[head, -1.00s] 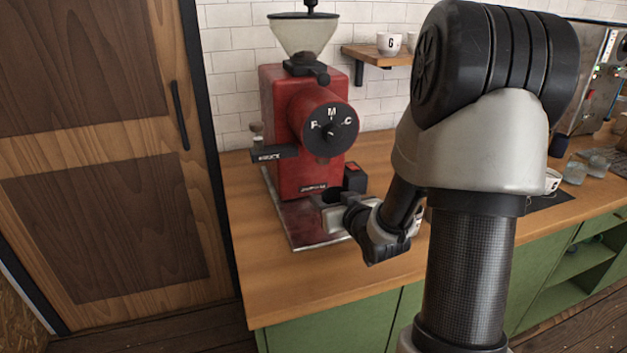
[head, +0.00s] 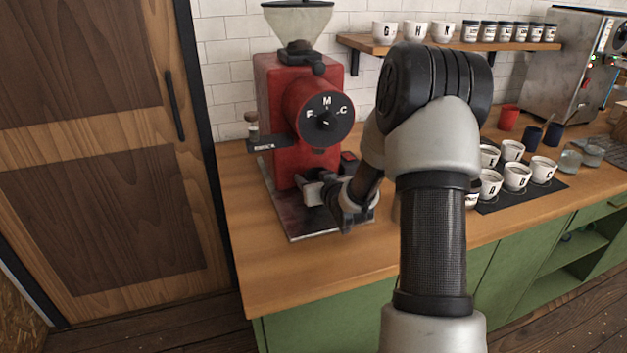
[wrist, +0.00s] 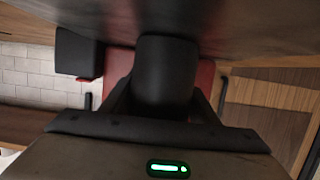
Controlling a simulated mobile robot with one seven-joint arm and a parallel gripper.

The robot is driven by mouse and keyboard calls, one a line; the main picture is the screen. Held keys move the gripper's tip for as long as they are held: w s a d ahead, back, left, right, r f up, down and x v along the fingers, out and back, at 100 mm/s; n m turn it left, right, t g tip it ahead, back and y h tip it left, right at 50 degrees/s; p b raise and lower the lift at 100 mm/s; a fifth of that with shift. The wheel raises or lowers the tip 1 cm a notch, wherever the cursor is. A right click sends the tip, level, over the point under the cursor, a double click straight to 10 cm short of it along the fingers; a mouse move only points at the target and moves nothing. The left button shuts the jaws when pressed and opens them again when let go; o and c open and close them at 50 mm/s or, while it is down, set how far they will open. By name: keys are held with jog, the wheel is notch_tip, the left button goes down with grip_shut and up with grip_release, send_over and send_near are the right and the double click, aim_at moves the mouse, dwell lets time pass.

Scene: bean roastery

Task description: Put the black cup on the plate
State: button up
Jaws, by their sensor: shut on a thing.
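My gripper (wrist: 165,98) is shut on the black cup (wrist: 166,70), which shows between the two fingers in the wrist view. In the head view my gripper (head: 313,190) is low in front of the red grinder, over its metal plate (head: 298,226), and the dark cup is largely hidden by the fingers. The plate is a flat dark metal base on the wooden counter, and its front left part is bare. It also fills the top of the wrist view as a grey surface (wrist: 245,25). I cannot tell whether the cup touches the plate.
The red grinder (head: 277,105) stands at the plate's back, with a black box with a red switch (head: 348,160) beside it. White lettered cups (head: 516,177) stand on a black mat to the right. A shelf (head: 450,43) is above. The counter's front left is clear.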

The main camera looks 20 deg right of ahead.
jog(key=shift+f, duration=0.15)
jog(key=o, duration=1.2)
jog(key=shift+s+r, duration=0.1)
jog(key=shift+r, duration=0.2)
jog(key=v, duration=1.1)
jog(key=shift+s+p, duration=0.4)
